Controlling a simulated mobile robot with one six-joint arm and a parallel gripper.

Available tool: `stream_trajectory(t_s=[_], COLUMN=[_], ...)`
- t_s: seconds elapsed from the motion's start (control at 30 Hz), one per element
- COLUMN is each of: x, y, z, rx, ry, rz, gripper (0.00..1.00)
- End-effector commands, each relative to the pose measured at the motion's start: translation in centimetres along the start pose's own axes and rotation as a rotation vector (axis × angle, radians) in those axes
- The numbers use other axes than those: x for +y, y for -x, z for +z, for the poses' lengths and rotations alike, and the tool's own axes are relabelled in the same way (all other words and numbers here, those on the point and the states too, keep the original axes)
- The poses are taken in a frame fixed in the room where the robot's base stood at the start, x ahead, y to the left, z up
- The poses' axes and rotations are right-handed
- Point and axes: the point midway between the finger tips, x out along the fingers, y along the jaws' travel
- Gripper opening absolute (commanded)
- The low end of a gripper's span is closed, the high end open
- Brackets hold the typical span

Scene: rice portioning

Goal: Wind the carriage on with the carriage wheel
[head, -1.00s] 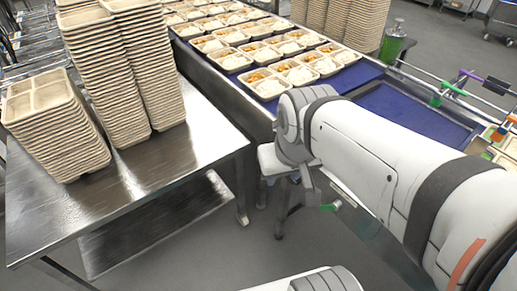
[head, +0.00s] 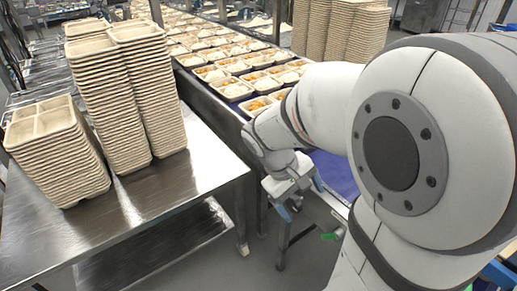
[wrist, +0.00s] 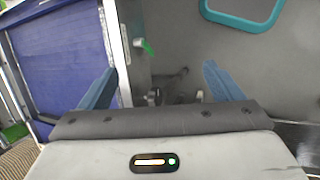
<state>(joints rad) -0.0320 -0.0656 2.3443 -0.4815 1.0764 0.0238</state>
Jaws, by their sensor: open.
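I cannot clearly make out a carriage wheel. A small green handle on a pale fitting (wrist: 145,46) shows in the wrist view, beside the metal edge of the line; a green piece also shows in the head view (head: 330,236), low beside the line. My gripper (wrist: 160,70) is open, with blue fingers spread wide and nothing between them. The green handle appears in the gap between the fingers, beyond the tips and apart from them. In the head view my gripper (head: 300,198) hangs over the line's near side, partly hidden by my arm.
The blue belt bed (wrist: 60,60) lies left in the wrist view. Filled trays (head: 232,88) stand in rows on the line. Tall stacks of empty trays (head: 125,100) stand on a steel table (head: 205,160). A teal-rimmed frame (wrist: 240,25) shows at the wrist view's top right.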

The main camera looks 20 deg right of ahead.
Motion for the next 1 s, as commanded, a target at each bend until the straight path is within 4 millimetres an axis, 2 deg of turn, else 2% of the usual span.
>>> stream_trajectory(t_s=[0.03,0.1,0.3,0.53,0.67,0.8,1.0], x=[0.3,1.0,2.7,3.2,2.5,0.9,-1.7], y=[-1.4,-2.9,-7.1,-12.5,-16.0,-20.0,-24.7], z=[-1.1,-2.4,-6.7,-12.6,-16.2,-19.8,-23.3], rx=[-0.06,-0.135,-0.324,-0.49,-0.555,-0.598,-0.609], ry=[0.049,0.113,0.303,0.535,0.671,0.817,0.974], rz=[0.044,0.115,0.328,0.587,0.739,0.897,1.066], gripper=[0.9,0.94,0.94,0.94,0.94,0.94,0.94])
